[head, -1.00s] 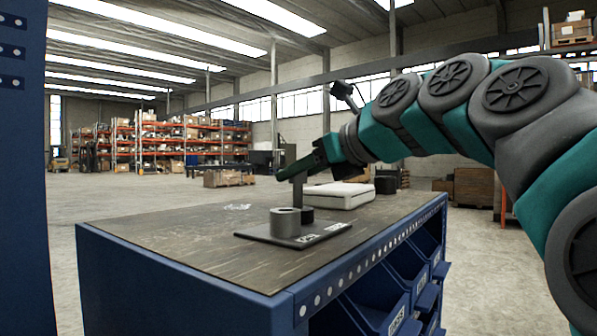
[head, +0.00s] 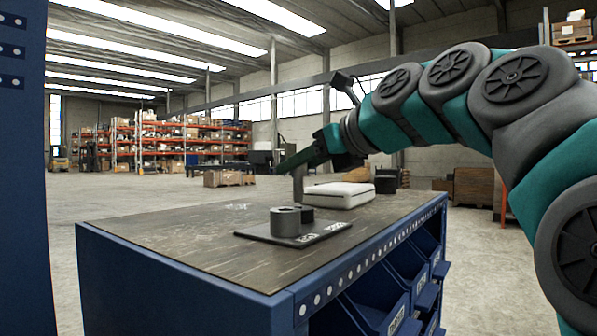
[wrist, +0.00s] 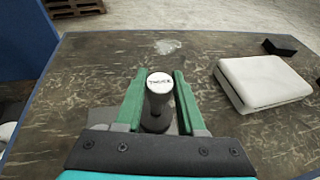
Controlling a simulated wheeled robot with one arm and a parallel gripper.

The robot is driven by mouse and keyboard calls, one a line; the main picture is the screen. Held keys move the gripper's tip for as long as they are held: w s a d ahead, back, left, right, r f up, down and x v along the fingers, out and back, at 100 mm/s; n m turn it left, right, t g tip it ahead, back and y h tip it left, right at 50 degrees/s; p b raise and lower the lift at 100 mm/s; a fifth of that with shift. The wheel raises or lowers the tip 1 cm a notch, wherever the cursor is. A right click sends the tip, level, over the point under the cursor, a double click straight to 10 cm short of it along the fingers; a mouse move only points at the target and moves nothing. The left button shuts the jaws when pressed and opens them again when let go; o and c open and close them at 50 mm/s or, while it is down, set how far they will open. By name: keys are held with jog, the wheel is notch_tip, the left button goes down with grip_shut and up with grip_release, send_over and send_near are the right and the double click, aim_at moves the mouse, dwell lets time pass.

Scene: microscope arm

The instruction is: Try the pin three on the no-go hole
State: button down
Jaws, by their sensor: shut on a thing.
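My gripper (head: 286,167) is shut on the pin (head: 298,184), a grey upright rod. In the wrist view the pin's white round top (wrist: 160,82), marked "THREE", sits between the green fingers (wrist: 158,74). A dark plate (head: 258,234) on the bench carries a grey ring (head: 285,222) and a darker, lower ring (head: 308,214) behind it. The pin's lower end is near the top of the darker ring in the head view. I cannot tell whether they touch. The plate's two white labels are too small to read. A dark round shape (wrist: 155,124) lies under the pin.
The wooden bench top (head: 180,235) is mostly clear at left. A white case (head: 340,195) and a small black box (head: 385,184) lie beyond the plate. Blue bins (head: 385,300) hang under the bench's right side. A blue upright (head: 22,180) stands at far left.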

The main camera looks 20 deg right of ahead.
jog(key=shift+w+r, duration=0.1)
jog(key=shift+r, duration=2.8)
